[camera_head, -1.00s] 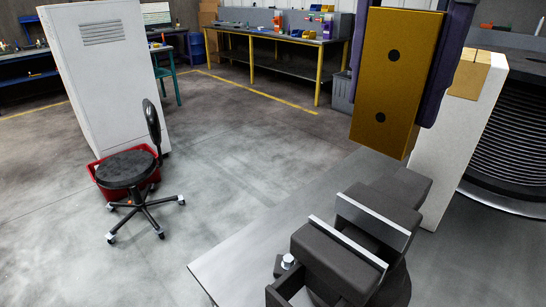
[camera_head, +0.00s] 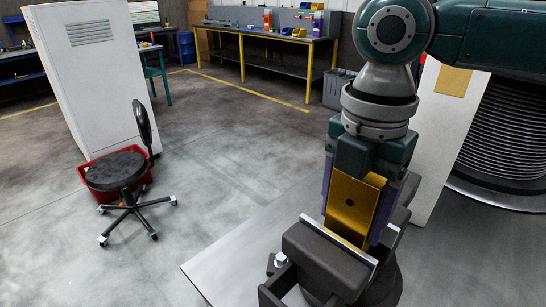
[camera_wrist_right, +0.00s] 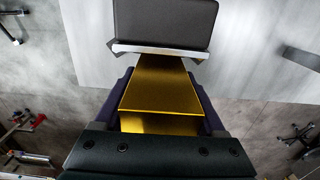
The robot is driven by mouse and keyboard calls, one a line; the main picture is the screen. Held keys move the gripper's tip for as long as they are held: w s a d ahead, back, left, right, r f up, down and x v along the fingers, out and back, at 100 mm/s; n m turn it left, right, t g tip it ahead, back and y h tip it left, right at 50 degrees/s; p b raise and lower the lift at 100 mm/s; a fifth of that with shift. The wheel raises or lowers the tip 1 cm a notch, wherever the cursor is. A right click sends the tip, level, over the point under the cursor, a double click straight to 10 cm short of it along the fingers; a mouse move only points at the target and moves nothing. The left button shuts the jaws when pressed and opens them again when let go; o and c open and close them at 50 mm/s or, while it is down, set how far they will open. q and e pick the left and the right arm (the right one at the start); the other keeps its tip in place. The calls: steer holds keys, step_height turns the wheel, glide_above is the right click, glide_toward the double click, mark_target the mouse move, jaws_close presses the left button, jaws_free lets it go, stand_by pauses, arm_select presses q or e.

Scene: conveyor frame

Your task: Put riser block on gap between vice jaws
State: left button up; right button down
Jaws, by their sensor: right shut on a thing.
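The dark grey vice (camera_head: 322,262) with pale metal jaw plates is directly below. The block's lower end is at the gap between the jaws, just behind the near jaw's plate. Its bottom edge is partly hidden, so I cannot tell whether it rests on anything. In the right wrist view the gold block (camera_wrist_right: 162,85) runs up to a pale jaw plate (camera_wrist_right: 160,48). My left gripper is out of view.
The vice is on a grey table (camera_head: 225,262), bare to the left. A white cabinet (camera_head: 88,75), a black stool (camera_head: 118,172) and a red bin (camera_head: 92,184) stand on the floor at left. A workbench (camera_head: 262,45) is at the back.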

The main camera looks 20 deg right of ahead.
jaws_free()
steer(key=shift+f, duration=0.1)
stand_by(0.3)
step_height(320, 180, up, 12)
steer(key=shift+r+b, duration=0.2)
steer(key=shift+b, duration=0.35)
